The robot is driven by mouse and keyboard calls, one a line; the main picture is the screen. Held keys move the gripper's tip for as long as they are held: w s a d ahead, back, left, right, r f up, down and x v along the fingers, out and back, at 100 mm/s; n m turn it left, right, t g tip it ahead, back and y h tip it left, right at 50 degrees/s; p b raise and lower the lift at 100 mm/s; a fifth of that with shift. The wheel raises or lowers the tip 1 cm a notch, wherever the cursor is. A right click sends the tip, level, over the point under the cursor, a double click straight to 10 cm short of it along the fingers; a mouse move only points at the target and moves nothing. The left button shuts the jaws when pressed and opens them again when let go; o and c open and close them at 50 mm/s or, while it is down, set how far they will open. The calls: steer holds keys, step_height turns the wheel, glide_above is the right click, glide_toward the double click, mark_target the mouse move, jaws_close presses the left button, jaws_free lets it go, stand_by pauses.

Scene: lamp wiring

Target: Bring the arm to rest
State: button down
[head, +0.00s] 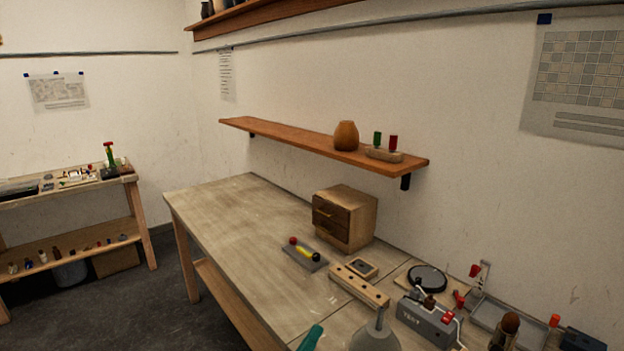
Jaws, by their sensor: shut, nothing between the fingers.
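Neither my arm nor my gripper shows in the head view, so the gripper's pose cannot be seen. The wooden workbench (225,222) runs from the middle of the view to the lower right. On it are a grey box marked TEST (428,322), a wooden block with holes (358,287) and a small grey board with red, yellow and dark parts (304,254). A grey rounded thing with a thin stem (374,338) is cut by the bottom edge.
A small drawer cabinet (345,218) stands by the wall under a shelf (290,138) holding a brown vase (346,136). A teal thing (311,338) lies at the front edge. The bench's far left is clear. A second bench (60,200) stands left across open floor.

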steer(key=s+d+f+n+t+y, duration=0.1)
steer(key=s+f+n+y, duration=0.25)
steer(key=s+n, duration=0.45)
steer(key=s+d+f+n+t+y, duration=0.1)
steer(key=s+f+n+y, duration=0.3)
steer(key=s+n, duration=0.45)
steer(key=s+d+f+n+t+y, duration=0.1)
steer(key=s+d+f+n+y, duration=0.1)
steer(key=s+n+y, duration=0.45)
steer(key=s+a+n+g, duration=0.2)
steer(key=s+n, duration=0.4)
steer(key=s, duration=0.7)
steer(key=s+a+n+g, duration=0.2)
steer(key=s+n+g, duration=0.2)
steer(key=s, duration=0.9)
steer(key=n, duration=0.2)
steer(key=shift+n+y, duration=0.3)
steer(key=shift+a, duration=0.1)
